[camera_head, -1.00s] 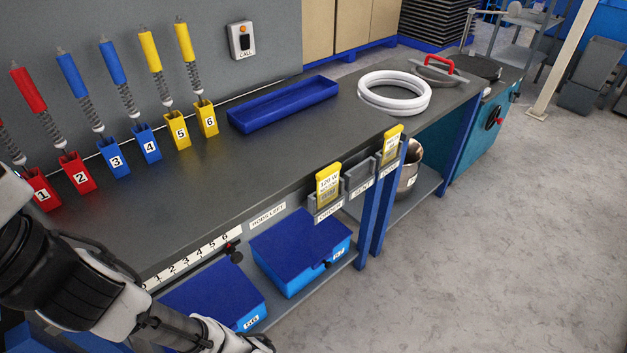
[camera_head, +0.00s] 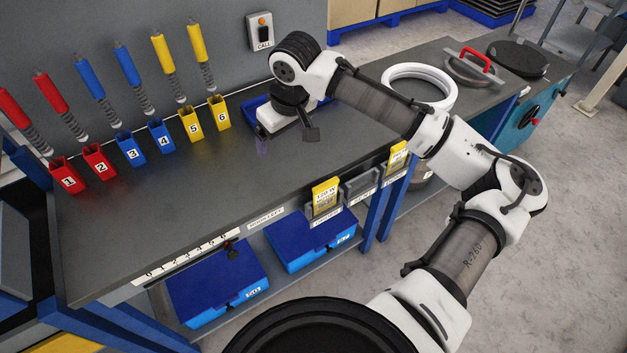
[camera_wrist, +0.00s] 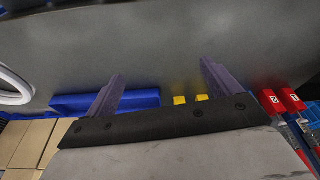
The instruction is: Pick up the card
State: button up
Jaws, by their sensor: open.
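A yellow card (camera_head: 326,197) with dark print stands upright in a grey holder on the bench's front edge. A second yellow card (camera_head: 397,158) stands in another holder farther right, partly covered by my arm. I cannot tell which card is meant. My gripper (camera_head: 286,145) is over the bench top, in front of the blue tray, behind and left of the first card and apart from both. No card shows in that view.
Numbered bins (camera_head: 130,147) line the back of the bench below coloured spring tools. The blue tray (camera_head: 257,104) is partly hidden by my gripper. White rings (camera_head: 448,97) lie to the right. An empty-looking grey holder (camera_head: 361,187) sits between the cards. The front left bench top is clear.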

jog(key=m+g+h, duration=0.2)
send_over(326, 183)
jog(key=f, duration=0.2)
jog(key=f+p, duration=0.1)
jog(key=f, duration=0.4)
jog(key=shift+w+f+p, duration=0.4)
jog(key=shift+s+f+p, duration=0.25)
jog(key=shift+f+p, duration=0.3)
jog(key=shift+f, duration=1.05)
jog(key=shift+s+f+p, duration=0.2)
jog(key=shift+f+p, duration=0.3)
jog(key=shift+f, duration=1.1)
jog(key=c, duration=1)
jog(key=shift+c, duration=0.2)
jog(key=shift+r, duration=0.15)
